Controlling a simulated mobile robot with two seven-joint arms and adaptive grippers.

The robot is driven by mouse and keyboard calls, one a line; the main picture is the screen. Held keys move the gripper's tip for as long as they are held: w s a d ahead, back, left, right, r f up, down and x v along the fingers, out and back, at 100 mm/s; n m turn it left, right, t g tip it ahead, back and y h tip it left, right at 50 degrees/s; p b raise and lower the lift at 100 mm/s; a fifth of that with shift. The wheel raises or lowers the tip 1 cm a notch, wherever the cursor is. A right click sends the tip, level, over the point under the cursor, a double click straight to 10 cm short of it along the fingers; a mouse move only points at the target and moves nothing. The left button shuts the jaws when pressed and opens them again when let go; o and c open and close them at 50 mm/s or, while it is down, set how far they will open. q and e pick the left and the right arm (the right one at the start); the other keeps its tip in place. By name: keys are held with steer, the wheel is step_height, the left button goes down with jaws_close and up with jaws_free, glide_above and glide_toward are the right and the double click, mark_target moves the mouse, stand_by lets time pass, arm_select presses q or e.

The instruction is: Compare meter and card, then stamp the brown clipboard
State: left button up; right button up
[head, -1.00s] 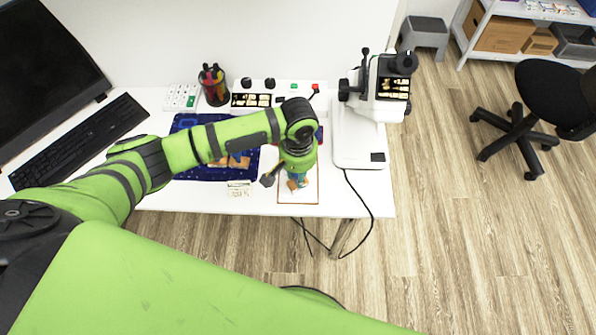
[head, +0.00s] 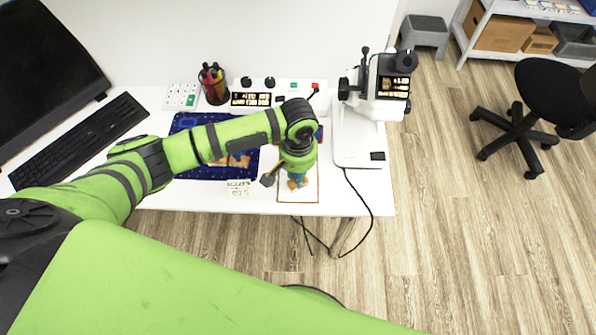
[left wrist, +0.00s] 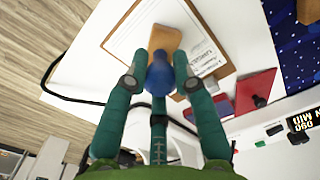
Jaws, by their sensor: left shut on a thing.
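My left gripper (head: 297,173) is shut on a stamp; it also shows in the left wrist view (left wrist: 157,72). The stamp has a blue round handle (left wrist: 160,78) and a tan block (left wrist: 165,40). It is over the paper on the brown clipboard (head: 309,197), whose brown edge shows in the left wrist view (left wrist: 117,27). I cannot tell whether the block touches the paper. The meter (head: 252,100) is a dark display in the white panel behind; its reading is too small to tell. A small pale card (head: 239,189) lies left of the clipboard. My right gripper is not in view.
A white microscope-like device (head: 357,140) stands right of the clipboard, its cable hanging over the front edge. A dark blue mat (head: 190,168) lies left, partly under my arm. Red pad (left wrist: 247,90) lies beside the clipboard. A pen cup (head: 214,85) stands behind.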

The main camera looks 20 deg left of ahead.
arm_select(q)
steer(key=shift+s+f+p, duration=0.15)
steer(key=shift+f+p, duration=0.05)
steer(key=shift+p, duration=0.2)
stand_by(1.4)
steer(key=shift+r, duration=0.1)
step_height(320, 180, up, 7)
steer(key=p, duration=0.9)
steer(key=shift+r, duration=0.1)
stand_by(0.5)
